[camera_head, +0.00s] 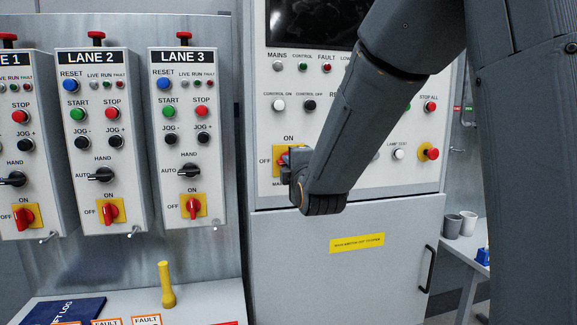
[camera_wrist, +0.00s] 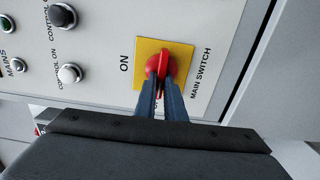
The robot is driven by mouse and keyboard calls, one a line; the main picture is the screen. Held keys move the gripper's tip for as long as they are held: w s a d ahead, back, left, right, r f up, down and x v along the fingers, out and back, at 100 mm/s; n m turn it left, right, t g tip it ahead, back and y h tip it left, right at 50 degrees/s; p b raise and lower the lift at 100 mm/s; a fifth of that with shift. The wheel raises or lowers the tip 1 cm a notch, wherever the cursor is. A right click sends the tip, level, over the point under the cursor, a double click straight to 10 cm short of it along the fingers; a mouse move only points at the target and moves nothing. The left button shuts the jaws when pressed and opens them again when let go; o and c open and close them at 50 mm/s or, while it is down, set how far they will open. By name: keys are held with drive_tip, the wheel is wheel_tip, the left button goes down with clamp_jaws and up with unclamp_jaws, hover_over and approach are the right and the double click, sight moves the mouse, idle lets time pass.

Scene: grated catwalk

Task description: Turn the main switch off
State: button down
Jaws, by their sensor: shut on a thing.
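The main switch is a red rotary handle on a yellow plate (camera_head: 291,148) on the large cabinet, with ON above and OFF to its left. In the wrist view the red handle (camera_wrist: 163,66) sits on its yellow plate (camera_wrist: 184,58). There it lies nearly upright in the picture, crosswise to the ON label's side and pointing toward the mostly hidden OFF label. My gripper (camera_wrist: 160,92) is shut on the handle, one dark finger on each side. In the head view my gripper (camera_head: 291,160) covers most of the switch.
Lane boxes (camera_head: 98,140) with their own red switches hang on the left. Buttons surround the main switch, including the red stop (camera_head: 431,153) at right. A desk with a yellow torch (camera_head: 166,285) stands lower left. Cups (camera_head: 460,224) stand on a side table.

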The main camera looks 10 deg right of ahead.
idle(0.3)
drive_tip(key=c, duration=1.8)
unclamp_jaws()
drive_tip(key=shift+c, duration=0.2)
drive_tip(key=shift+s, duration=0.15)
drive_tip(key=s, duration=0.7)
drive_tip(key=shift+s+b, duration=0.25)
drive_tip(key=shift+b, duration=0.2)
drive_tip(key=shift+f, duration=0.1)
